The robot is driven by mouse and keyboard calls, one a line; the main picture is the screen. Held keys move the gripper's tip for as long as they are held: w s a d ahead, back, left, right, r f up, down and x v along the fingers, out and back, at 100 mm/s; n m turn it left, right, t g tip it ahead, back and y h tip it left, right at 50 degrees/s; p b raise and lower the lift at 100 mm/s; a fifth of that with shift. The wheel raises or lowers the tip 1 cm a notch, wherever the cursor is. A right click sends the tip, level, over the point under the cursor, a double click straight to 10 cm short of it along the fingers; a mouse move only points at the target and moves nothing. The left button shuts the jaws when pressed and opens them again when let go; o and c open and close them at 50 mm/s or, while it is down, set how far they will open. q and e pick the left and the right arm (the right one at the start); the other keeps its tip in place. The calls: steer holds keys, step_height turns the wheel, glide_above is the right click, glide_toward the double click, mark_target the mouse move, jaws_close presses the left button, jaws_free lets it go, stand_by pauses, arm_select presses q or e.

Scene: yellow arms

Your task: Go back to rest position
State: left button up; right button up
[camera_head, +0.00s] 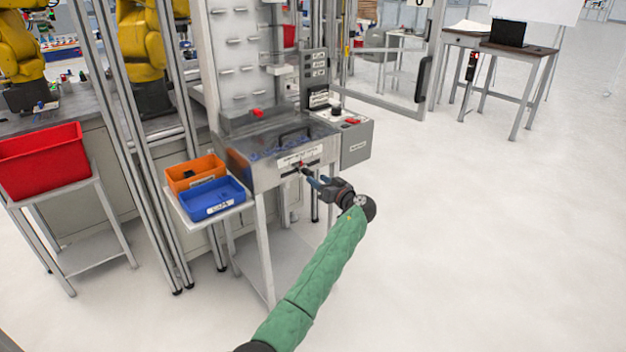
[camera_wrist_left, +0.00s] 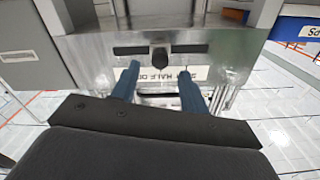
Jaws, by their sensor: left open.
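My left gripper (camera_head: 318,182) is at the front of the metal machine (camera_head: 275,180) in the head view, at the end of my green-sleeved arm. In the left wrist view its two blue fingers (camera_wrist_left: 158,74) are apart, with nothing held between them. They point at the machine's metal front (camera_wrist_left: 90,48). A dark knob (camera_wrist_left: 160,57) on that front shows in the gap between the fingertips. I cannot tell whether a finger touches it. A white label lies behind the fingers, partly hidden. My right gripper is not in view.
An orange bin (camera_head: 195,170) and a blue bin (camera_head: 212,198) sit on a side shelf left of the machine. A red bin (camera_head: 42,160) stands on a stand at far left. Metal posts rise between them. The floor (camera_head: 480,240) to the right is clear.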

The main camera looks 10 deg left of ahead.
arm_select(q)
steer(key=shift+s+d, duration=0.4)
steer(key=shift+d, duration=0.15)
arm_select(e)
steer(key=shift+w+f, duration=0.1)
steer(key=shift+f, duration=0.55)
